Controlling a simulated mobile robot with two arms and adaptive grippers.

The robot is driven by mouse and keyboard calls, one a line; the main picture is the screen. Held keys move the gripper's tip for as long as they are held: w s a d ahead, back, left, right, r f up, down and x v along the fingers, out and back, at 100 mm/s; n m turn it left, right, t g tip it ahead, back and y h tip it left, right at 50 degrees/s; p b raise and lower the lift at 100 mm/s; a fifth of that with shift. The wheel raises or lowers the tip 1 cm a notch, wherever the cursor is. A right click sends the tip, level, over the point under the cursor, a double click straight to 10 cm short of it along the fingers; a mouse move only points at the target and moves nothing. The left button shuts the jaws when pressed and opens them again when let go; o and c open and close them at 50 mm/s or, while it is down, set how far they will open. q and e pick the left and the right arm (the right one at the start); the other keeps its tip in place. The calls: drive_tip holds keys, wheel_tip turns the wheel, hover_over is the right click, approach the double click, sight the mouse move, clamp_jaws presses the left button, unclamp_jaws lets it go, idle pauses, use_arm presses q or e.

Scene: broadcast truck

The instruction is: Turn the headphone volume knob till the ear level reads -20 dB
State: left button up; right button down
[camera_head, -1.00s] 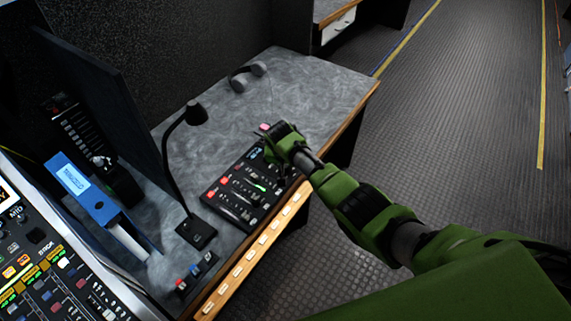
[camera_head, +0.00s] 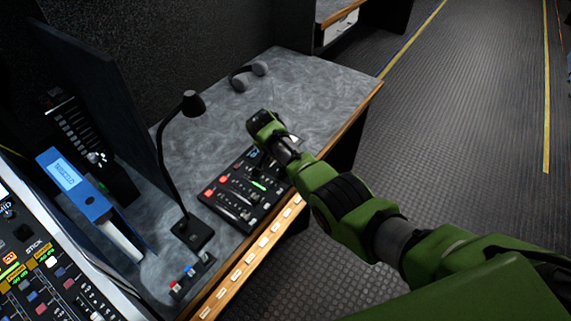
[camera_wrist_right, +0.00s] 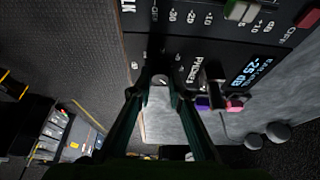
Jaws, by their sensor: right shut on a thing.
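The small black mixer panel (camera_head: 218,205) lies on the desk near its front edge, with red buttons and faders. In the right wrist view, its display (camera_wrist_right: 252,68) appears to read -25 dB. The headphone volume knob (camera_wrist_right: 160,79) sits by a PHONES label and a printed scale, mostly hidden between my fingers. My right gripper (camera_wrist_right: 161,91) is shut on the knob from above. In the head view my right wrist blocks the sight of the knob and fingertips. My left gripper is not in view.
Grey headphones (camera_head: 247,75) lie at the back of the desk. A gooseneck microphone (camera_head: 193,103) stands left of the panel. Small coloured switches (camera_head: 190,272) sit at the near desk edge. A large console (camera_head: 65,285) is at lower left. The desk's far right is clear.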

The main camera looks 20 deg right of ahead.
drive_tip(key=c, duration=1.9)
unclamp_jaws()
drive_tip(key=v, duration=1.2)
drive_tip(key=shift+f, duration=0.1)
